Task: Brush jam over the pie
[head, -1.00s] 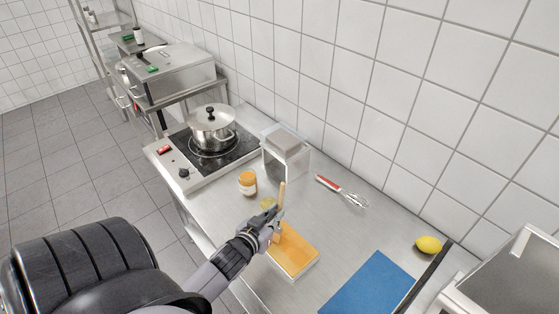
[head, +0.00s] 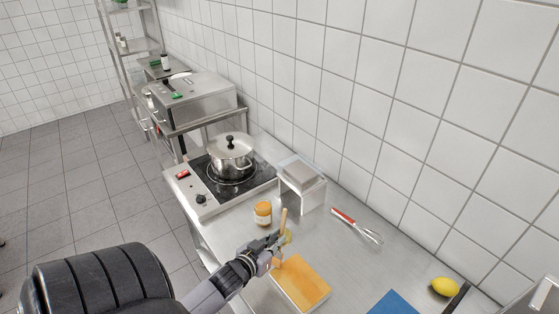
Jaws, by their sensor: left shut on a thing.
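The pie (head: 303,284) is a flat rectangle with an orange top, lying on the steel counter at the bottom middle of the head view. A jam jar (head: 263,213) with orange contents and a pale label stands upright behind it to the left. My left gripper (head: 276,252) is shut on the wooden handle of a brush (head: 284,218), which points upward. The gripper is at the pie's far left corner. The brush's lower end is hidden by the gripper, so I cannot tell if it touches the pie. My right gripper does not show.
A hob with a lidded pot (head: 231,156) stands at the back left. A box-shaped steel stand (head: 302,185) is beside it. A red-handled whisk (head: 358,226), a lemon (head: 444,287) and a blue mat (head: 394,304) lie to the right. The counter (head: 345,258) is clear between whisk and pie.

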